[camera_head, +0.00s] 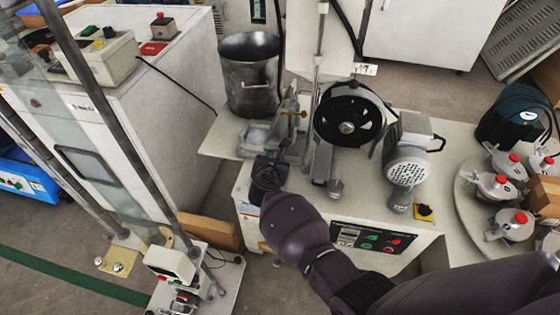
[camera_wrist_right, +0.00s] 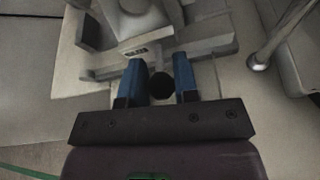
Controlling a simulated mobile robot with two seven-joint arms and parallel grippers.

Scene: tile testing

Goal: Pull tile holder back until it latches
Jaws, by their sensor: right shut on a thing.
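My right gripper (camera_head: 268,172) reaches to the front of the machine from below, beside the grey metal tile holder (camera_head: 262,136). In the right wrist view, the gripper's two blue fingers (camera_wrist_right: 161,84) stand on either side of a dark round knob (camera_wrist_right: 160,88) at the front of the tile holder (camera_wrist_right: 142,47). The gripper is shut on this knob. The tile holder is a pale grey block with a small dark label, lying ahead of the fingers. In the head view, my gripper and wrist hide the knob. My left gripper is in neither view.
A black wheel (camera_head: 348,116) and a grey motor (camera_head: 407,165) are on the machine right of the gripper. A metal pot (camera_head: 250,82) stands behind the holder. A control panel (camera_head: 372,240) is on the machine's front. A tray of red-topped canisters (camera_head: 465,205) is at right.

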